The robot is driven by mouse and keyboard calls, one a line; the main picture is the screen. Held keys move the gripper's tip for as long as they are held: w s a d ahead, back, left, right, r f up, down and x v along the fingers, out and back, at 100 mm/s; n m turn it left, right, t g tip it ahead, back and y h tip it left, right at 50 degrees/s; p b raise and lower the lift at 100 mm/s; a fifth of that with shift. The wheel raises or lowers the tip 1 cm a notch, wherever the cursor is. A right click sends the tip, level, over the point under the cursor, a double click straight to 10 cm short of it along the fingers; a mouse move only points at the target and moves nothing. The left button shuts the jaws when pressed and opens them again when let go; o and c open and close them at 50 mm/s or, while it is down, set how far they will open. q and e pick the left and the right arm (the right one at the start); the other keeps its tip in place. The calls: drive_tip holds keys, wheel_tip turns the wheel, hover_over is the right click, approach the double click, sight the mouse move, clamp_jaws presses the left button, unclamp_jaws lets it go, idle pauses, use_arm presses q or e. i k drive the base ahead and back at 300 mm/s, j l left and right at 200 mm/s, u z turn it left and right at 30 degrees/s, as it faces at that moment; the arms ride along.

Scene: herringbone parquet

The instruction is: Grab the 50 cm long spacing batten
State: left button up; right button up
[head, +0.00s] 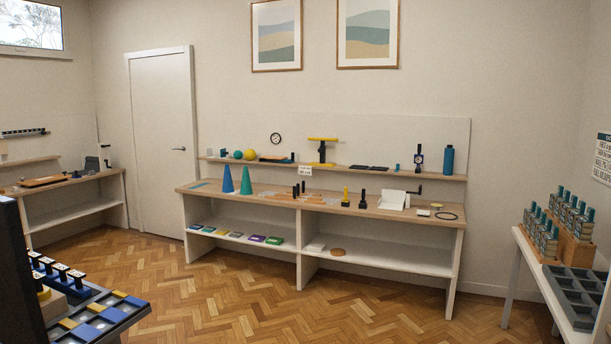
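I cannot single out a 50 cm spacing batten with certainty. A long, flat orange-brown piece (43,181) lies on the left bench (88,175). Some small, pale orange-brown flat pieces (275,196) lie on the middle bench top (385,210), too small to identify. Neither of my grippers shows in the head view.
The middle bench carries a blue cone (228,180), a teal cone (245,183) and a white box (392,200). A grey tray with blue and yellow pieces (100,318) stands front left. A white table (540,275) stands right. The parquet floor (240,300) between is clear.

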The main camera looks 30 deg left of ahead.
sight(294, 199)
drive_tip(key=i+j+u, duration=0.35)
drive_tip(key=i, duration=0.3)
drive_tip(key=i+j+u, duration=0.35)
drive_tip(key=i, duration=0.35)
drive_tip(key=i+u, duration=0.4)
drive_tip(key=i, duration=0.3)
drive_tip(key=i+j, duration=0.15)
drive_tip(key=i, duration=2.75)
drive_tip(key=i+z, duration=0.2)
drive_tip(key=i, duration=0.4)
drive_tip(key=i+j+z, duration=0.15)
drive_tip(key=i, duration=0.4)
